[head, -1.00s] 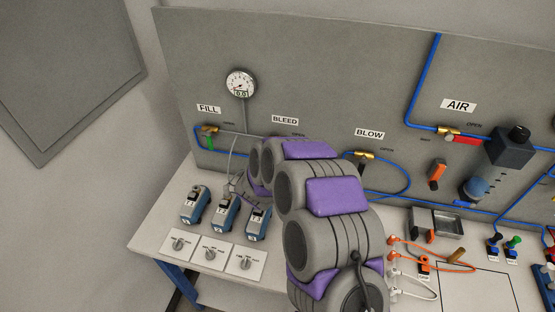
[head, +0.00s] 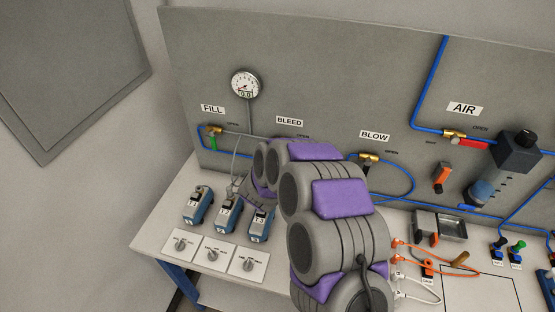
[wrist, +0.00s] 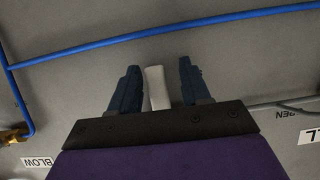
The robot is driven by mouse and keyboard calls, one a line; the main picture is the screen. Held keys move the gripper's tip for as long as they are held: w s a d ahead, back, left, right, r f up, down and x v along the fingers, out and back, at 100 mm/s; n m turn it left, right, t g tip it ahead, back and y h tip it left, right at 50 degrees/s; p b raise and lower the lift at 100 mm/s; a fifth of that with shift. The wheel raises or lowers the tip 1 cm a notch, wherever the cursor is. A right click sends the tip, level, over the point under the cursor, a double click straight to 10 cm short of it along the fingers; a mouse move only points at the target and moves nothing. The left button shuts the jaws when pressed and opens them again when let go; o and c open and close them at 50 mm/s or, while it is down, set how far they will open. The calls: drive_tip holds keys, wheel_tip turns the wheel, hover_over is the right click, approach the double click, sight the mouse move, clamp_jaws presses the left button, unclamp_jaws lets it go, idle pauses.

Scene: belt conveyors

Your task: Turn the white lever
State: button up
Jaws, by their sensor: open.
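The white lever (wrist: 157,88) shows in the wrist view as a pale bar between the two dark blue fingers of my gripper (wrist: 157,68). My gripper is open around it, and the lever stands closer to the left finger than to the right one. I cannot tell whether it touches that finger. The lever's base is hidden behind the gripper body. In the head view my arm covers the lever and the gripper, just below the BLEED label (head: 289,121).
A blue tube (wrist: 170,32) crosses the panel near the fingertips in the wrist view. In the head view, the FILL valve's green lever (head: 213,143) is left, the BLOW valve (head: 368,158) right. A gauge (head: 245,84) hangs above. Small blue devices (head: 229,216) stand on the bench.

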drive_tip(key=p+v, duration=0.1)
drive_tip(key=v, duration=1.6)
drive_tip(key=shift+s+p, duration=0.15)
drive_tip(key=shift+p, duration=0.25)
drive_tip(key=shift+a, duration=0.15)
drive_tip(key=s+a+r+n+g+y+b, duration=0.1)
drive_tip(key=s+r+n+g+y+b, duration=0.2)
drive_tip(key=s+r+g+y, duration=0.35)
drive_tip(key=s+d+f+g+h+b, duration=0.1)
drive_tip(key=s+d+g, duration=0.3)
drive_tip(key=s+d, duration=0.7)
drive_tip(key=s+d+g+h+b, duration=0.1)
drive_tip(key=s+d+g+h, duration=0.2)
drive_tip(key=s+d, duration=0.9)
drive_tip(key=s+g, duration=0.1)
drive_tip(key=s, duration=0.4)
drive_tip(key=shift+s+f+m, duration=0.25)
drive_tip(key=shift+f+m, duration=0.05)
drive_tip(key=shift+f, duration=0.1)
drive_tip(key=shift+g, duration=0.25)
